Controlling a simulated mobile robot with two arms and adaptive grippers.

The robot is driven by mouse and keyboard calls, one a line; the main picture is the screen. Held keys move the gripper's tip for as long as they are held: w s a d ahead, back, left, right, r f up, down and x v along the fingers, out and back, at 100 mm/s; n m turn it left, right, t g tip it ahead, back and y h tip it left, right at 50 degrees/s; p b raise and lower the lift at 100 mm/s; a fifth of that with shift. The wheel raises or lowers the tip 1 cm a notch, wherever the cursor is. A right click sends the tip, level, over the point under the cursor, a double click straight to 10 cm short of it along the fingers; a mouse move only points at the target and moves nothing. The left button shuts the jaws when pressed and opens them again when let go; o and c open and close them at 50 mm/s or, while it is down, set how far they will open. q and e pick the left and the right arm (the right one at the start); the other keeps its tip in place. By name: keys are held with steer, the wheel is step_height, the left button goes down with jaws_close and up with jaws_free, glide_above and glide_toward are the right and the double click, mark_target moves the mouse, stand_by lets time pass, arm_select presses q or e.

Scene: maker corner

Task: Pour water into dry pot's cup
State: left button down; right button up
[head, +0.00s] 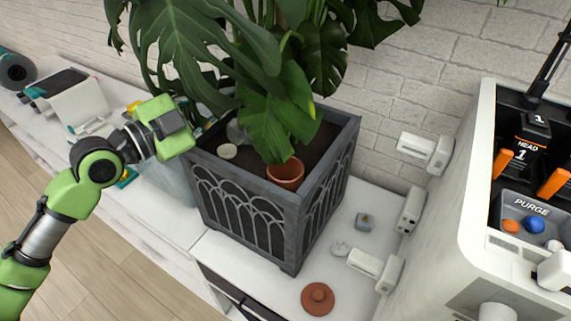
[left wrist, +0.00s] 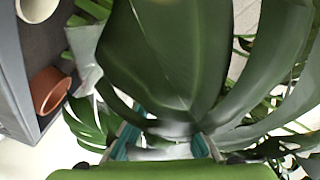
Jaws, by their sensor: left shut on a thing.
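A grey planter box (head: 248,211) with arched lattice sides holds soil and a big leafy plant (head: 215,55). A terracotta cup (head: 285,173) and a smaller cream cup (head: 227,152) sit in it; both also show at the left edge of the wrist view, terracotta (left wrist: 48,90) and cream (left wrist: 38,8). My left gripper (head: 172,122) is at the planter's left rim among the leaves. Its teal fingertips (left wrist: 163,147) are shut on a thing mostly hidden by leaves. A see-through vessel (head: 172,182) shows below it, left of the planter; its water level cannot be told. My right gripper is out of view.
A large white machine (head: 470,190) stands at the right. A terracotta lid (head: 318,298), a small grey block (head: 365,222) and white fittings (head: 376,268) lie on the white counter (head: 352,199). A brick wall is behind. Leaves crowd the left gripper.

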mark_target(241, 116)
arm_select(q)
steer(key=shift+s+d+r+m, duration=0.1)
steer(key=shift+s+r+m, duration=0.05)
steer(key=shift+m, duration=0.15)
steer(key=shift+s+d+r+m+p, duration=0.25)
steer(key=shift+r+m+p, duration=0.25)
steer(key=shift+p, duration=0.15)
steer(key=shift+s+d+r+m, duration=0.15)
steer(key=shift+r+m, duration=0.05)
steer(key=shift+m, duration=0.1)
steer(key=shift+s+d+f, duration=0.1)
stand_by(0.4)
steer(key=shift+s+d+f+m+p, duration=0.1)
steer(key=shift+s+d+m+p, duration=0.3)
steer(key=shift+m, duration=0.5)
stand_by(1.2)
